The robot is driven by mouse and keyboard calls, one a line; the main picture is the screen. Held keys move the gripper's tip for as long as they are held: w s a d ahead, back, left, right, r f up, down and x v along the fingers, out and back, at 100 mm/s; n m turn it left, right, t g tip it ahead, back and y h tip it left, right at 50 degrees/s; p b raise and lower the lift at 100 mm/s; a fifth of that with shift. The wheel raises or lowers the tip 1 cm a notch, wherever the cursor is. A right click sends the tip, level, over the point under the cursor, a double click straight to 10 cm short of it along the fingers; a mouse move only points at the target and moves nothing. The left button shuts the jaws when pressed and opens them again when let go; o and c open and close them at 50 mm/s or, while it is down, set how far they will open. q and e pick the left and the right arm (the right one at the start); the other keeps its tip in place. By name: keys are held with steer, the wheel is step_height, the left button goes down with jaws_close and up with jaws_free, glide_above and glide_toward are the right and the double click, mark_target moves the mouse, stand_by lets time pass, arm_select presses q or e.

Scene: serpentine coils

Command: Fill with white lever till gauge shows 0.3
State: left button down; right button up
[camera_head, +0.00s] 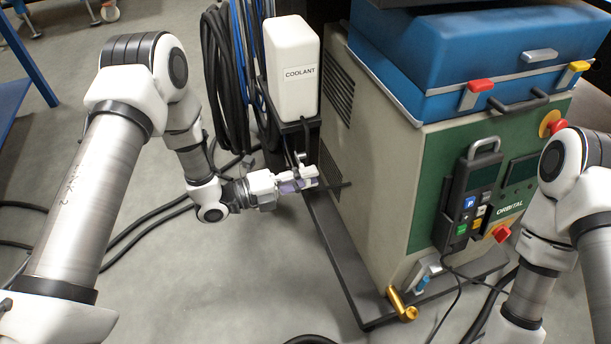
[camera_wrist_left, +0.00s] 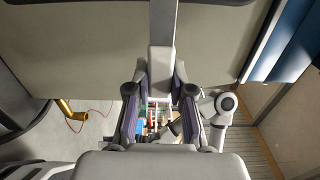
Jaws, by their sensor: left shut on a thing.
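The white coolant tank (camera_head: 293,70), labelled COOLANT, stands on a dark bracket at the left side of the machine. My left gripper (camera_head: 305,180) is below the tank, close to the machine's side panel. In the left wrist view a pale lever-like bar (camera_wrist_left: 161,62) runs down between the fingers of my left gripper (camera_wrist_left: 160,95), which are shut on it. In the head view the gripper mostly hides this bar. I cannot make out a gauge or a reading in either view. My right arm shows at the right edge, but its gripper is out of view.
The machine (camera_head: 385,160) has a blue lid (camera_head: 470,55) and a green front with a hand-held pendant (camera_head: 470,195). A brass fitting (camera_head: 402,304) sticks out at its lower corner. Black and blue hoses (camera_head: 225,75) hang behind my left arm.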

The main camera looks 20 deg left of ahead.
arm_select(q)
steer(key=shift+f, duration=0.1)
steer(key=c, duration=1)
jaws_free()
steer(key=v, duration=1.2)
